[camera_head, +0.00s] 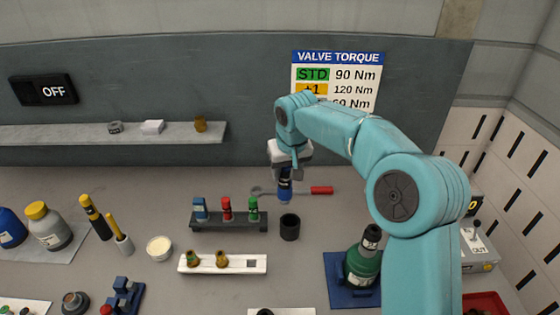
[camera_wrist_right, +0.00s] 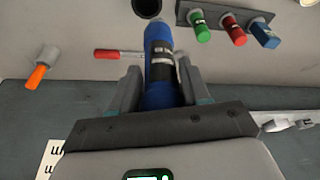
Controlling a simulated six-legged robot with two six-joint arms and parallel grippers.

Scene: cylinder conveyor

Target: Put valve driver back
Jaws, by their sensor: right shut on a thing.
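My right gripper (camera_head: 286,173) is shut on the valve driver (camera_head: 285,190), a blue and black cylinder. It holds the driver upright above the table, a little behind the black open cup (camera_head: 290,230). In the right wrist view, the valve driver (camera_wrist_right: 159,72) sits between the two fingers of the right gripper (camera_wrist_right: 160,88). The rim of the black cup (camera_wrist_right: 147,6) shows at the top edge there, apart from the driver's tip. My left gripper is not in view.
A dark rack (camera_head: 228,222) with blue, red and green pieces stands left of the cup. A red-handled wrench (camera_head: 321,190) lies behind it. A white block (camera_head: 192,265) stands in front. A green bottle (camera_head: 362,265) stands on a blue base at the right.

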